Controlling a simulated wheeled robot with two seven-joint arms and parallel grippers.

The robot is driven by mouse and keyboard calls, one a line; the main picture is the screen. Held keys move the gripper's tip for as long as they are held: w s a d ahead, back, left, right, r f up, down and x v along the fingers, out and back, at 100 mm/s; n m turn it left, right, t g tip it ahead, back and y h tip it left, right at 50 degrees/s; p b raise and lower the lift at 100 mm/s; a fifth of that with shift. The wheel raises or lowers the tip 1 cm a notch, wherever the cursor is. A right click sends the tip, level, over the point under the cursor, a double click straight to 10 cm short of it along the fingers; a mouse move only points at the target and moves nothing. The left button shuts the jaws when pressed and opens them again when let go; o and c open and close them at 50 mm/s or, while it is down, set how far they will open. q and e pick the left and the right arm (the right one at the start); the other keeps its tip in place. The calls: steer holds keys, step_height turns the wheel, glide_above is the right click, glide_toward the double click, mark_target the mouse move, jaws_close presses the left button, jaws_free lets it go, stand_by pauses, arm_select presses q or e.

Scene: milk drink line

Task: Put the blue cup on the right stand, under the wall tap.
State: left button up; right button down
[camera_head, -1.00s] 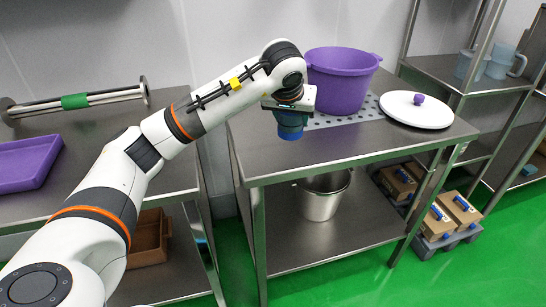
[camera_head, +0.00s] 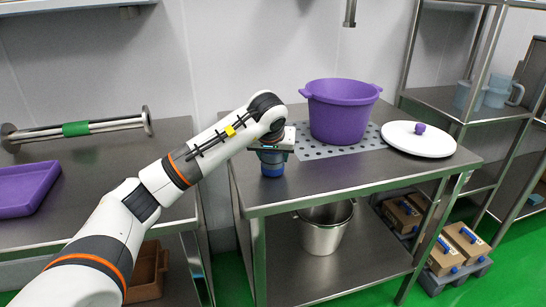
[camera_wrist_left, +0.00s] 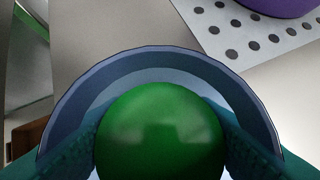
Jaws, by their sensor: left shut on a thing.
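My left gripper (camera_head: 271,152) is shut on the blue cup (camera_head: 272,169), which looks upright over the left part of the right-hand steel table (camera_head: 330,178). I cannot tell whether its base touches the table top. In the left wrist view the cup's rim (camera_wrist_left: 160,54) arcs around a smooth green rounded thing (camera_wrist_left: 160,132); I cannot tell whether this lies inside the cup. The wall tap (camera_head: 350,12) hangs at the top, above and right of the cup. A perforated plate (camera_head: 318,150) lies on the table below the tap. My right gripper is not in view.
A purple pot (camera_head: 341,112) stands on the perforated plate, right of the cup. A white lid (camera_head: 418,141) lies beside it. A steel bucket (camera_head: 324,232) stands on the lower shelf. The table's front strip is clear. A purple tray (camera_head: 25,188) lies on the left table.

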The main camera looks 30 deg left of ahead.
arm_select(q)
steer(key=shift+f, duration=0.2)
steer(key=o, duration=1.2)
steer(key=shift+c, duration=0.2)
